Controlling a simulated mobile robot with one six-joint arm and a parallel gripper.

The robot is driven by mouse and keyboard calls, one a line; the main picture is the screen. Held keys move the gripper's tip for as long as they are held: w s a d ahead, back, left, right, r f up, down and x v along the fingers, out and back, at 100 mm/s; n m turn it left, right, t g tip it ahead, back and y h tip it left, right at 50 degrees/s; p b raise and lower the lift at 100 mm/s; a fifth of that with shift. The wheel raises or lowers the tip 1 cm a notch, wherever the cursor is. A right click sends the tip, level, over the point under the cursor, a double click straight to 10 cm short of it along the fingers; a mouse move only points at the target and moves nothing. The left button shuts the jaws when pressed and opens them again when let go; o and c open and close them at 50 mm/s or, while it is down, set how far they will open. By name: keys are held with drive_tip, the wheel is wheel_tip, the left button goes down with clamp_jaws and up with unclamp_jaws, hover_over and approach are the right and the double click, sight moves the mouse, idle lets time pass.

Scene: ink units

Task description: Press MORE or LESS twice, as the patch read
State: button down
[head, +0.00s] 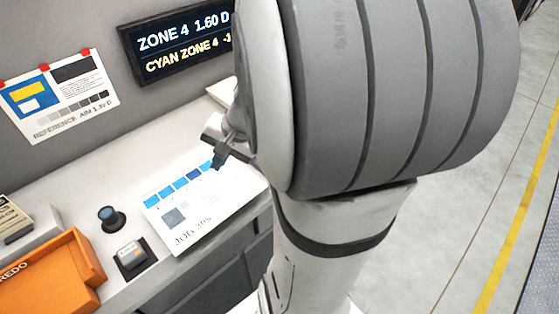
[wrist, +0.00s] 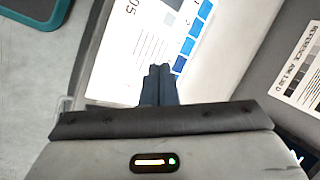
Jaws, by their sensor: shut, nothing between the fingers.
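The job sheet (head: 205,215) lies on the counter with a row of blue patches (head: 180,185); it also shows in the wrist view (wrist: 135,45). My gripper (head: 220,160) is shut and empty over the right end of that row. In the wrist view its fingertips (wrist: 160,70) are together beside the darkest patch; I cannot tell whether they touch the sheet. The dark display (head: 180,45) reads ZONE 4 1.60 D, with CYAN ZONE 4 and a minus figure below, cut off by my arm. I see no buttons marked MORE or LESS.
A reference sheet (head: 65,95) on the wall reads AIM 1.30 D. A round dark knob (head: 111,218) and a small device (head: 133,256) stand left of the job sheet. An orange tray (head: 85,255) lies at the lower left. My arm hides the counter's right side.

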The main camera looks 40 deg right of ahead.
drive_tip(key=s+a+r+n+h, duration=0.2)
drive_tip(key=s+a+n, duration=0.1)
drive_tip(key=s+n, duration=0.2)
drive_tip(key=s+a+r+n+h, duration=0.2)
drive_tip(key=s+a+n, duration=0.1)
drive_tip(key=s+n, duration=0.1)
drive_tip(key=shift+s+r+n, duration=0.25)
drive_tip(key=shift+s+n, duration=0.15)
drive_tip(key=shift+n, duration=0.3)
